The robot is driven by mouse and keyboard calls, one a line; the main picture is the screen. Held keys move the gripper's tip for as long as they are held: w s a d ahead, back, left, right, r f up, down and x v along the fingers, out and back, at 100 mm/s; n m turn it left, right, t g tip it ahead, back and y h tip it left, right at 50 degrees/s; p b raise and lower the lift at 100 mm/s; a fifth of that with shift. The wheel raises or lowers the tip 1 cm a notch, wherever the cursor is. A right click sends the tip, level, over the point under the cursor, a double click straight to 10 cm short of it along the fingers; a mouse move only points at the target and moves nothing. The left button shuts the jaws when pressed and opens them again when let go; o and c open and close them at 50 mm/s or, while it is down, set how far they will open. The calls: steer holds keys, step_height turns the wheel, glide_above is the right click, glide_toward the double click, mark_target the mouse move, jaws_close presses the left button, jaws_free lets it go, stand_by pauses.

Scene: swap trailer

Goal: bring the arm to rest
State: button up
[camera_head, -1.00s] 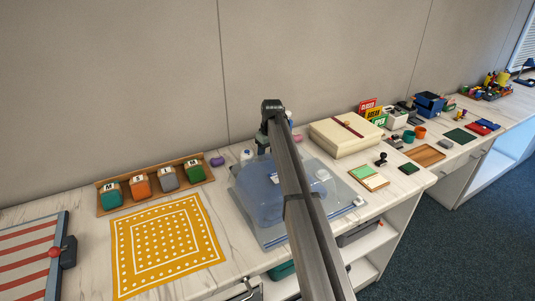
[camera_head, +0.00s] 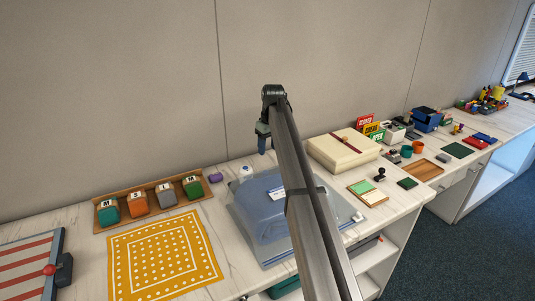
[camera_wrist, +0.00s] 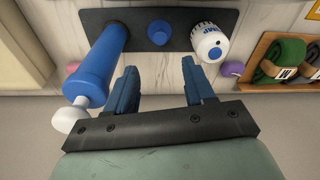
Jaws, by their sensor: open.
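My gripper (camera_head: 263,145) hangs above the back of the counter, beyond the blue bundle. The wrist view shows its two blue fingers (camera_wrist: 162,88) spread apart, with nothing between them. Below them are a blue cylinder with a white end (camera_wrist: 97,65), a small blue knob (camera_wrist: 159,32) and a white round container (camera_wrist: 209,42), all at a dark tray (camera_wrist: 180,18). The fingers look clear of these. My arm runs from the gripper to the bottom of the head view and hides part of the counter.
A blue bundle (camera_head: 262,207) with a white label lies on a clear sheet. A yellow patterned cloth (camera_head: 163,252) and a wooden rack (camera_head: 121,222) of coloured rolls are at left. A cream box (camera_head: 342,149) stands at right. Free air surrounds the gripper above the counter.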

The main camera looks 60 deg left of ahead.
steer(key=shift+r, duration=0.3)
stand_by(0.4)
